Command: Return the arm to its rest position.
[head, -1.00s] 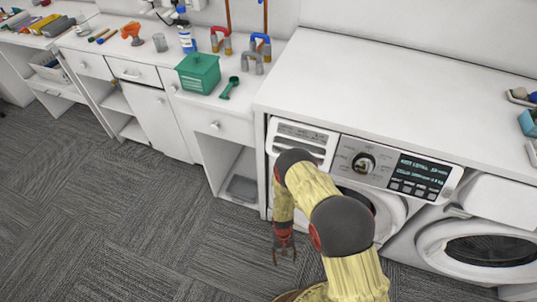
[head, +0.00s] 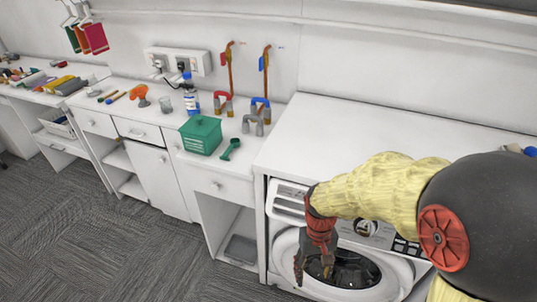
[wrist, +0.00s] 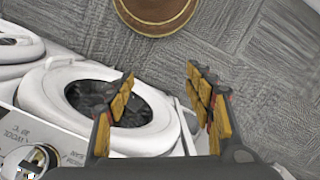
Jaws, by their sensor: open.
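My arm is covered in pale yellow padding with dark grey joints and reaches across the right of the head view. My gripper (head: 314,264) points down in front of the washing machine (head: 284,245), near its round door. In the wrist view my gripper (wrist: 160,95) is open, with its two padded fingers apart and nothing between them. The washing machine's door opening (wrist: 120,103) shows beyond the left finger. I cannot tell the exact gap between the gripper and the machine.
The white counter (head: 330,130) above the machine is mostly clear. A green lidded box (head: 200,136) and a green scoop (head: 230,149) sit on the lower counter to the left. Grey carpet floor (head: 100,235) lies open at left. A second round machine (wrist: 15,45) shows in the wrist view.

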